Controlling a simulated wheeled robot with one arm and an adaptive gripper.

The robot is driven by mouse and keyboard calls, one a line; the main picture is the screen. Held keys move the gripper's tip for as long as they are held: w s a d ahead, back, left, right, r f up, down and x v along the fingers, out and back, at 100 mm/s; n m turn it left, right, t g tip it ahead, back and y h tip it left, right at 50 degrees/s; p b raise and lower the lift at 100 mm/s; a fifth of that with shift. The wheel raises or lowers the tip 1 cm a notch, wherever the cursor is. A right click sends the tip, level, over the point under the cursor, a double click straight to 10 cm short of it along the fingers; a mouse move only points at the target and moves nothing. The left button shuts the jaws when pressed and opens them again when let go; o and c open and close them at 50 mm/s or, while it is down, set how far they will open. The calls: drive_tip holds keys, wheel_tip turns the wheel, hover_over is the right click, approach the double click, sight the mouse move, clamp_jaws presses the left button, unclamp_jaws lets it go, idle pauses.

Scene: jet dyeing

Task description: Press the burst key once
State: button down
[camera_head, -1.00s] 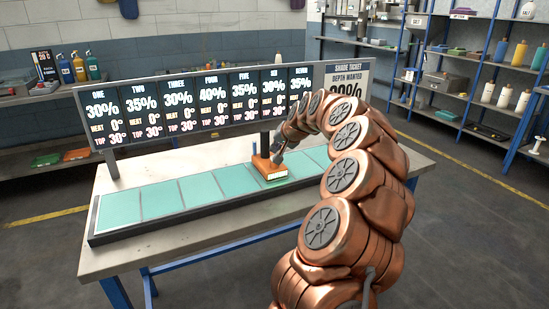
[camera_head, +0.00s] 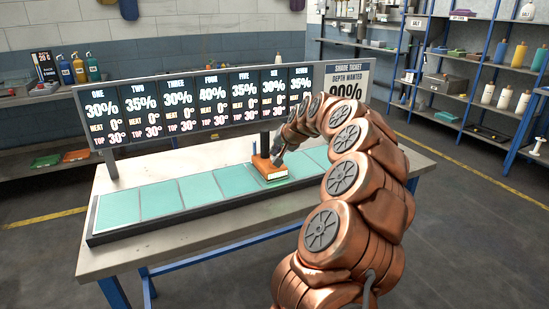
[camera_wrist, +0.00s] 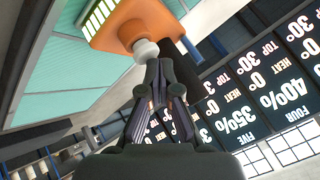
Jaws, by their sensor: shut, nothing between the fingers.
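An orange block (camera_head: 269,167) with a pale slatted front stands on the row of teal panels (camera_head: 180,195). It also shows upside down at the top of the wrist view (camera_wrist: 128,22). A round whitish knob (camera_wrist: 146,50) is on the block's orange face. No label reading burst is legible, so I cannot tell for certain that this is the burst key. My gripper (camera_wrist: 158,66) is shut and empty, its tips at or very close to the knob. Whether they touch cannot be told. In the head view my gripper (camera_head: 278,157) is small and partly hidden by my arm.
A long display board (camera_head: 205,105) with several columns of percentages stands behind the panels. A shade ticket sign (camera_head: 348,80) is at its right end. The grey table (camera_head: 400,170) has bare room at the right. Shelves with bottles stand behind.

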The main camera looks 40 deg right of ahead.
drive_tip(key=shift+f+b, duration=0.3)
drive_tip(key=shift+f, duration=0.15)
idle(0.4)
drive_tip(key=shift+r, duration=1.05)
drive_tip(key=shift+r+p, duration=0.9)
drive_tip(key=shift+r, duration=1.65)
